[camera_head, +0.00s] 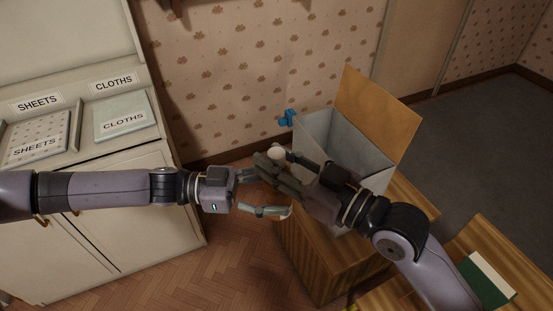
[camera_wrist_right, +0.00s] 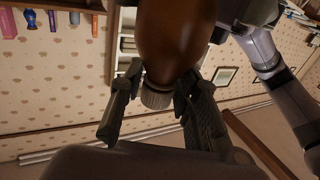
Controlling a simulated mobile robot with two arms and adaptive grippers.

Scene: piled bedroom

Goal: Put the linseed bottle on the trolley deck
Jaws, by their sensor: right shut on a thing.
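A brown bottle with a pale ribbed cap, which I take to be the linseed bottle (camera_wrist_right: 175,35), shows large in the right wrist view. My right gripper (camera_wrist_right: 155,100) is shut on it at the cap end. In the head view my right gripper (camera_head: 268,160) is at the centre, in front of the open box, with a pale round cap (camera_head: 277,153) at its fingers; the brown body is hidden there. My left gripper (camera_head: 272,192) is close beside it, fingers spread, partly overlapped by the right gripper. I cannot make out the trolley deck for certain.
An open box (camera_head: 312,133) with a raised flap stands on a wooden unit (camera_head: 320,262). A pale cabinet (camera_head: 150,215) with labelled cloths stands at left. A green book (camera_head: 484,283) lies at lower right. Grey floor is clear at far right.

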